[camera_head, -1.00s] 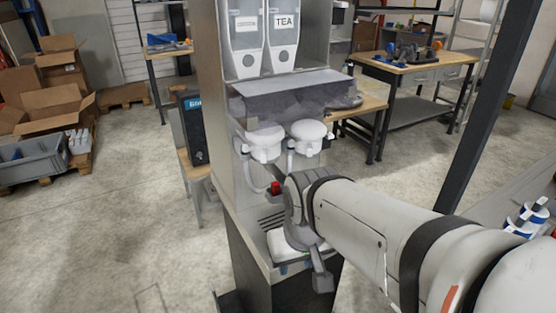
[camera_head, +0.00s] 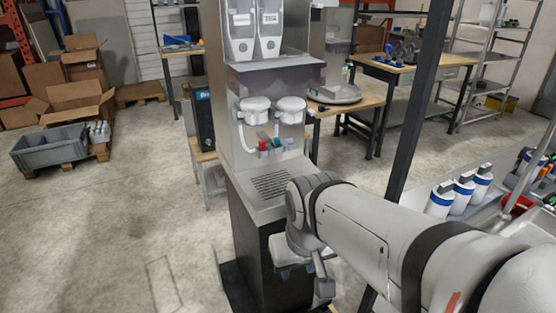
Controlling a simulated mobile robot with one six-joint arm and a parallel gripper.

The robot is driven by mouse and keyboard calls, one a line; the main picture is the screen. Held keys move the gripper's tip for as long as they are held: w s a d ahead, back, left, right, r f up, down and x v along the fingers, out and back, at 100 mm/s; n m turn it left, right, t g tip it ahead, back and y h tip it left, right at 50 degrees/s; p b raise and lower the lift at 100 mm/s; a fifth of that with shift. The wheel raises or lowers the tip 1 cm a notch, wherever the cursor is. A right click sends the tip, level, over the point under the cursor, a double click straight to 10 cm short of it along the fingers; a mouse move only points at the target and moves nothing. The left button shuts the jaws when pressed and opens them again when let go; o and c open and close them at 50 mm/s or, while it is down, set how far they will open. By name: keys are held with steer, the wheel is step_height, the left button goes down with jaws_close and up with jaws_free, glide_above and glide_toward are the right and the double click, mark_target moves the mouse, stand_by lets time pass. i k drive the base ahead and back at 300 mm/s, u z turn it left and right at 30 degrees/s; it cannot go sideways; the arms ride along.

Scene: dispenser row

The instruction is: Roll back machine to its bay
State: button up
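The dispensing machine (camera_head: 262,145) stands upright in the middle of the head view. It has two clear hoppers (camera_head: 255,32) on top, two white round heads (camera_head: 272,109), small red, green and blue parts (camera_head: 277,146) below them, and a drip grate (camera_head: 270,185) on a dark base cabinet (camera_head: 275,262). My arm reaches in from the lower right. My gripper (camera_head: 322,285) hangs at the arm's end, in front of the machine's lower right side. Its fingers are mostly hidden by the wrist, so its opening does not show. A white part shows behind the wrist.
At right, a grey surface (camera_head: 425,215) holds white-and-blue bottles (camera_head: 463,193), beside a dark post (camera_head: 415,110). A workbench (camera_head: 410,68) stands behind. A grey crate (camera_head: 50,150) and cardboard boxes (camera_head: 85,97) lie at left. The floor (camera_head: 110,235) at front left is clear.

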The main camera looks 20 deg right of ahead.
mark_target(259, 164)
steer(key=k, duration=0.85)
steer(key=z, duration=0.4)
steer(key=i, duration=1.5)
steer(key=z, duration=0.05)
